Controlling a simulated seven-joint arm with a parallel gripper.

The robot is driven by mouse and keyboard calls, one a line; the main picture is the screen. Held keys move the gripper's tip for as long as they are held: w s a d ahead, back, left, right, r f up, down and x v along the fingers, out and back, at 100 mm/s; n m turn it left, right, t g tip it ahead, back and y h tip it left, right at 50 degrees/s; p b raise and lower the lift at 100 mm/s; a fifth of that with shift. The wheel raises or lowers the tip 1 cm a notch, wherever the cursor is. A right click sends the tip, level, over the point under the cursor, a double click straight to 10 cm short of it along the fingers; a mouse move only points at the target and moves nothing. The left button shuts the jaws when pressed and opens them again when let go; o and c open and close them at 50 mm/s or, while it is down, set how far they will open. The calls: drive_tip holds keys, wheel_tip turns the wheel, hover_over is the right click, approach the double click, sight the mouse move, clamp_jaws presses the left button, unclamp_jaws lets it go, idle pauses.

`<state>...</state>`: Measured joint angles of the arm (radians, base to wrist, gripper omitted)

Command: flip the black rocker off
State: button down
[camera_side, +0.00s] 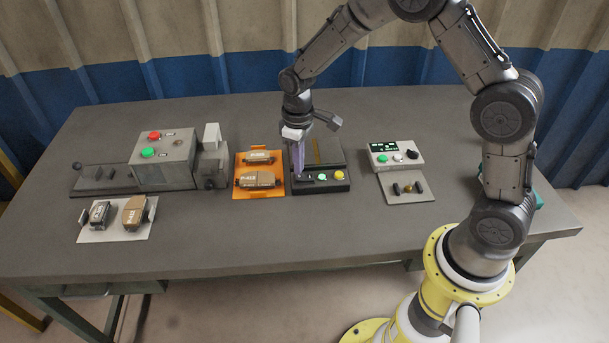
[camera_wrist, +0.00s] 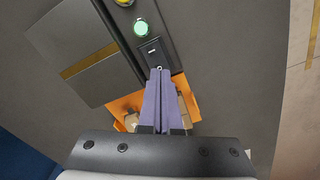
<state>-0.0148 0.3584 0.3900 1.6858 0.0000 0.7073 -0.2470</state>
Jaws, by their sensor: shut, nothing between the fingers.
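The black rocker (camera_wrist: 151,50) sits in the dark control box, beside a green button or lamp (camera_wrist: 141,27). A small light mark shows on it. In the side view the rocker (camera_side: 309,177) is small, and which way it is tipped is hard to tell. My gripper (camera_wrist: 159,71), with purple fingers, is shut and empty. Its tips are just beside the rocker's near end in the wrist view. In the side view my gripper (camera_side: 298,175) points down at the left end of the box front. Whether the tips touch the rocker cannot be told.
A yellow button (camera_side: 339,175) is at the box's right. An orange tray (camera_side: 246,189) with brake shoes lies left of it. A grey machine (camera_side: 163,171) with red and green buttons stands further left. A white control box (camera_side: 408,158) stands right.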

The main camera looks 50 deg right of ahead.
drive_tip(key=shift+f, duration=0.95)
idle(0.6)
drive_tip(key=shift+r, duration=3.55)
drive_tip(key=s+r+t, duration=0.2)
drive_tip(key=s+r, duration=0.3)
drive_tip(key=r, duration=0.4)
drive_tip(key=s+r+t, duration=0.3)
drive_tip(key=s+r, duration=0.2)
drive_tip(key=r, duration=0.4)
drive_tip(key=s+f+m, duration=0.2)
drive_tip(key=s, duration=1.4)
drive_tip(key=shift+d+f+m+t, duration=0.3)
drive_tip(key=shift+f+m, duration=0.1)
